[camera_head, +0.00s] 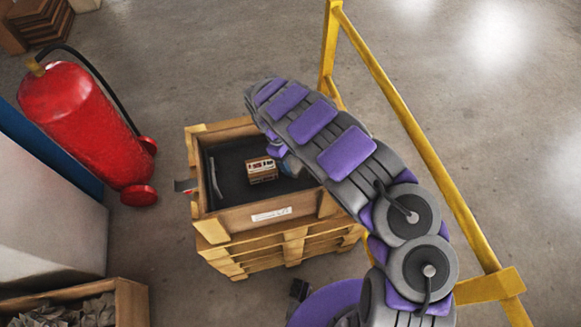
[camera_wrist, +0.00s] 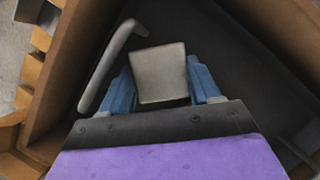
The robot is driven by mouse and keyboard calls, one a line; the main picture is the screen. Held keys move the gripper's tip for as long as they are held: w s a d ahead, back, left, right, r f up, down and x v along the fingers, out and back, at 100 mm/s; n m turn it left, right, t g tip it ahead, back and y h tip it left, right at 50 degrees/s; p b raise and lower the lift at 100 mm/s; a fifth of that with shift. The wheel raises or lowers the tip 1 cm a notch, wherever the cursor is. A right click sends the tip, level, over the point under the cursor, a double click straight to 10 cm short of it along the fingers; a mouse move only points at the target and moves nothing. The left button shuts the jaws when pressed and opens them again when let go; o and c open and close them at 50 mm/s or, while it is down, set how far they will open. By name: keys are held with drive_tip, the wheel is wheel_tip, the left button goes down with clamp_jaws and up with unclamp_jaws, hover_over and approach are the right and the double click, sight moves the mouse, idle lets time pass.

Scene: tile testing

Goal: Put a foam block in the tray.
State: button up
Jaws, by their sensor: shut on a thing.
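A small block (camera_wrist: 160,72), pale grey in the wrist view and brown and cream in the head view (camera_head: 262,171), is between the two blue fingers of my gripper (camera_wrist: 162,88). I take it for the foam block. My gripper (camera_head: 282,163) is shut on it, reaching into a wooden crate from the right. A dark tray (camera_head: 229,160) with a pale handle (camera_wrist: 105,68) lines the crate. The block is over the dark tray floor (camera_wrist: 228,50), inside its walls. I cannot tell whether it touches the floor.
The wooden crate (camera_head: 240,218) stands on stacked pallets (camera_head: 285,250). A red fire extinguisher (camera_head: 85,125) stands to the left, beside a grey cabinet (camera_head: 45,215). A yellow rail (camera_head: 420,135) runs along the right. Another wooden box (camera_head: 132,300) is at lower left. Floor beyond the crate is clear.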

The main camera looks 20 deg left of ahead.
sight(291, 167)
drive_tip(key=f, duration=0.4)
drive_tip(key=shift+a+b, duration=0.3)
drive_tip(key=shift+b, duration=0.05)
drive_tip(key=o, duration=1)
drive_tip(key=shift+d+r, duration=0.1)
drive_tip(key=shift+d, duration=0.05)
drive_tip(key=p+v, duration=0.1)
drive_tip(key=v, duration=1.1)
drive_tip(key=shift+p, duration=0.4)
